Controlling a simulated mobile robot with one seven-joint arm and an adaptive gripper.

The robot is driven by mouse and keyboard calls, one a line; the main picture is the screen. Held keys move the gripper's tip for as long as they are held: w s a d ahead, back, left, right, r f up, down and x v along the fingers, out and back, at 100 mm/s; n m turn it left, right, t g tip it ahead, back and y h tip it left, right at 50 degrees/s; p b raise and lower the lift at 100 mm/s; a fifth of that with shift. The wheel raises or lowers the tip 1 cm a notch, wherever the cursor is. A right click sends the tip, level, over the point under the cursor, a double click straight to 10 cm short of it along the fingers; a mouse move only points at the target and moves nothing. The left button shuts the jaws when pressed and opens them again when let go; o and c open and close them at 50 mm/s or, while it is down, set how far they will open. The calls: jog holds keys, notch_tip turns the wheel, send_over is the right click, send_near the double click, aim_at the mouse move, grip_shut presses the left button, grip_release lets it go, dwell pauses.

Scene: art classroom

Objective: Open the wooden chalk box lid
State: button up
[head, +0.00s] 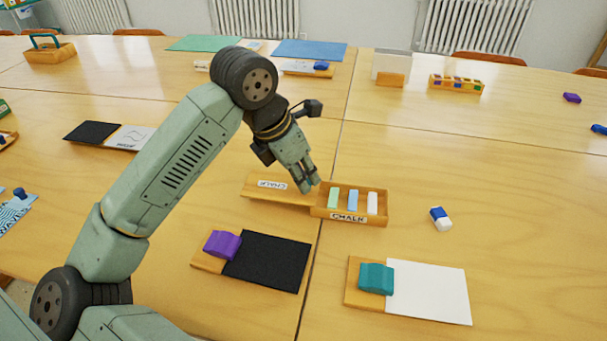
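The wooden chalk box (380,211) stands on the table near the centre, with "CHALK" on its front. Green, blue and white chalk sticks lie in its open part. Its wooden lid (296,199), also labelled "CHALK", extends to the left of the box, leaving the compartments with the sticks uncovered. My gripper (310,187) points down at the box's left end, where the lid meets it. The fingertips are close together; I cannot tell whether they touch the lid or the box. My fingers hide part of that junction.
In front lie a black board (268,262) with a purple block and a white board (430,292) with a teal block. A blue-and-white eraser (440,218) lies to the right. A black-and-white board (92,132) lies left. The table's right side is mostly clear.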

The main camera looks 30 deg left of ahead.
jog(key=o, duration=0.4)
jog(key=shift+r, duration=0.1)
jog(key=v, duration=1.2)
dwell(0.3)
